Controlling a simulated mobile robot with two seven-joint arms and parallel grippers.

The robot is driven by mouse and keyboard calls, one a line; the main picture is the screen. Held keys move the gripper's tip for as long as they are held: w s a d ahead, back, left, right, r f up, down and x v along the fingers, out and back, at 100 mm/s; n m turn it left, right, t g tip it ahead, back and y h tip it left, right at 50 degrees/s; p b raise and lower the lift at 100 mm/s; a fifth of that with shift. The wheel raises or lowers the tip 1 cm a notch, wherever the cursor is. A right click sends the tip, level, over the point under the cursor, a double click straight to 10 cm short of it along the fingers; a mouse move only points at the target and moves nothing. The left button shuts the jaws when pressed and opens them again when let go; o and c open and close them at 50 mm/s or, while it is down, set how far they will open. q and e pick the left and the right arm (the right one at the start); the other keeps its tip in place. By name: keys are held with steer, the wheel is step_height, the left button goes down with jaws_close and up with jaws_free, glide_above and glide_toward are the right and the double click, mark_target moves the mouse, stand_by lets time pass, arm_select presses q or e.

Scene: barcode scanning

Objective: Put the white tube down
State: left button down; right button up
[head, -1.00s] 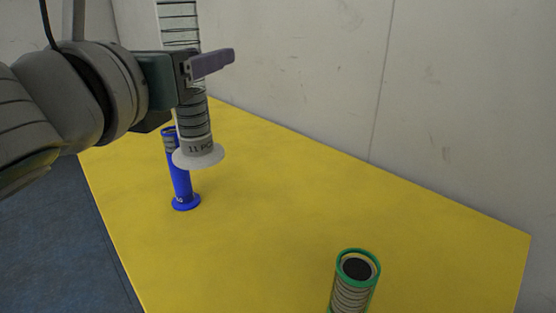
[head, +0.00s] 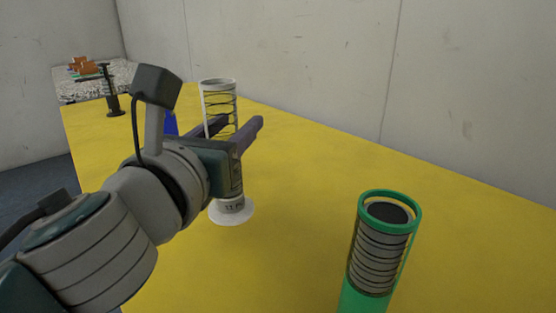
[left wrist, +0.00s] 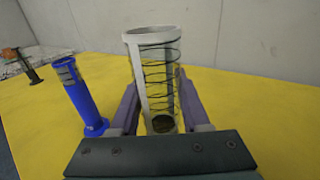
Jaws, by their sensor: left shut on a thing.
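The white tube (head: 219,101) stands upright in my left gripper (head: 240,130), with its flared white base (head: 232,214) low at the yellow table. I cannot tell for sure whether the base touches the table. In the left wrist view the tube (left wrist: 155,75) is between the two purple fingers of my left gripper (left wrist: 160,103), which are shut on it. The tube's open rim faces up, and black lines ring its clear wall. My right gripper is not in view.
A green tube (head: 376,258) stands at the front right of the yellow table (head: 300,190). A blue tube (left wrist: 80,97) stands left of the white tube, mostly hidden in the head view. A dark stand (head: 111,92) is at the far left.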

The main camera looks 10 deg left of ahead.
arm_select(q)
steer(key=shift+f+b, duration=1.6)
steer(key=shift+f, duration=0.65)
steer(key=shift+c, duration=1.9)
jaws_free()
steer(key=shift+r, duration=0.1)
steer(key=shift+r+p, duration=0.2)
steer(key=shift+p, duration=0.15)
steer(key=s, duration=1.2)
steer(key=shift+a, duration=0.45)
